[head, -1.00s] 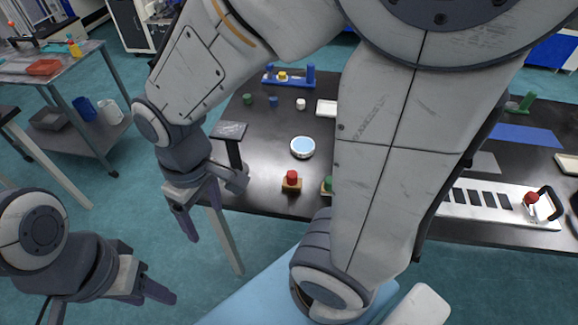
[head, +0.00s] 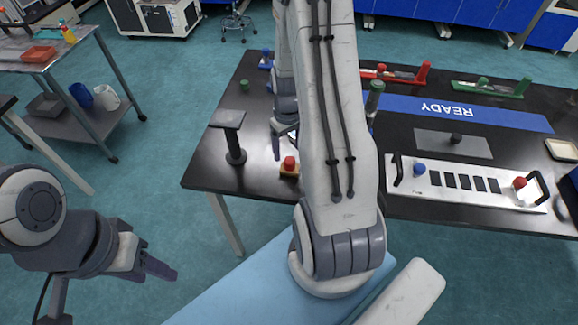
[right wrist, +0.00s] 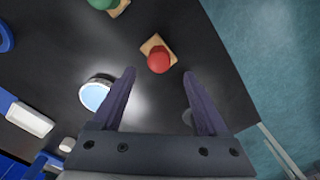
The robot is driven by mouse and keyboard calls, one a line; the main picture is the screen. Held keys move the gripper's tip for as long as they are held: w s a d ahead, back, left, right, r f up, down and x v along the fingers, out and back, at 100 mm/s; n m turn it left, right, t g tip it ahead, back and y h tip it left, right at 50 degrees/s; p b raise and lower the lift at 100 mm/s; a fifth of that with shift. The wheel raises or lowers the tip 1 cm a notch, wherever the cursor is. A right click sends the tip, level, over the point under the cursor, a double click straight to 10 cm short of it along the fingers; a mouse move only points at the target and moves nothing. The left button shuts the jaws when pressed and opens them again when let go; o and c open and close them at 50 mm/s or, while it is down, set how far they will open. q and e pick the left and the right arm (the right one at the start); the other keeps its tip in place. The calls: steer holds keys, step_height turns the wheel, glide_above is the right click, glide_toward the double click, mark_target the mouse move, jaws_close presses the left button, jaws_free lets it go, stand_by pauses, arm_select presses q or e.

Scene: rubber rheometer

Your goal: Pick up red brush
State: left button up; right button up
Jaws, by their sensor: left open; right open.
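A small wooden block with a red knob, likely the red brush (head: 289,166), stands near the table's front edge in the head view. It also shows in the right wrist view (right wrist: 158,58), just beyond my fingertips and roughly between them. My right gripper (right wrist: 158,80) is open and empty, its fingers pointing toward the block; the height gap is unclear. In the head view my right gripper (head: 284,146) is partly hidden behind my arm, close to the block. My left gripper (head: 158,270) is open and empty, off the table at lower left.
A black stand (head: 230,135) rises left of the block. A round dish with a light-blue top (right wrist: 97,93) and a green-knobbed block (right wrist: 103,3) lie nearby. A white panel with handles (head: 465,185) lies right. Red (head: 395,73) and green (head: 490,88) holders stand at the back.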

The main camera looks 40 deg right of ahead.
mark_target(290, 159)
steer(key=shift+s+d+f+p, duration=0.1)
steer(key=shift+f+p, duration=0.1)
steer(key=shift+f, duration=0.75)
steer(key=shift+s+a+f+p, duration=0.1)
steer(key=shift+s+f+p, duration=0.1)
steer(key=shift+f, duration=0.7)
steer(key=shift+s+d+f+p, duration=0.1)
steer(key=shift+f+p, duration=0.1)
steer(key=shift+f, duration=0.75)
jaws_close()
